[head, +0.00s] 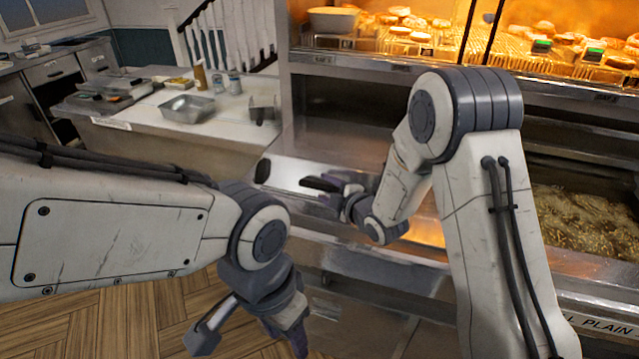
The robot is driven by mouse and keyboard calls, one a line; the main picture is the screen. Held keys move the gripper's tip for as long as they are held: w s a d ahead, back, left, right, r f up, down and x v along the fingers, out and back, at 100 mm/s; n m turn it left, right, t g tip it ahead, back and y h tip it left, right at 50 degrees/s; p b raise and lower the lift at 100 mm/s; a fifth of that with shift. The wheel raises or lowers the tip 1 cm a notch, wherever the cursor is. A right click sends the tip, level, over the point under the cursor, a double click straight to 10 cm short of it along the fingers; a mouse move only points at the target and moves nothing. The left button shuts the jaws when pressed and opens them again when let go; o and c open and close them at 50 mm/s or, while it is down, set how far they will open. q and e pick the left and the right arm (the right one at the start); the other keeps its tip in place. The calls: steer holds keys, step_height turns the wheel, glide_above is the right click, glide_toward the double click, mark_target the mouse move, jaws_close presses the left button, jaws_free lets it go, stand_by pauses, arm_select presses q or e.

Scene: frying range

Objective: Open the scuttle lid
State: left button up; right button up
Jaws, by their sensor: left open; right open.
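A flat, shiny steel panel (292,174) on the range top, left of the frying pan, looks like the shut scuttle lid. My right arm covers much of it, and its edges are hard to tell. A small dark upright piece (262,171) shows at its left end; I cannot tell if it is a handle. My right gripper (322,183) is open and empty, low over or in front of the panel; contact cannot be told. My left gripper (252,343) is open and empty, hanging over the wooden floor in front of the range.
A pan of bubbling oil (590,222) lies at the right. A heated display (465,45) with fried food stands above the range. A white counter (140,118) at the left carries a steel tray (187,108) and bottles. Wooden floor (130,318) is free at lower left.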

steer(key=shift+x, duration=0.9)
jaws_close()
steer(key=shift+r, duration=0.1)
stand_by(0.7)
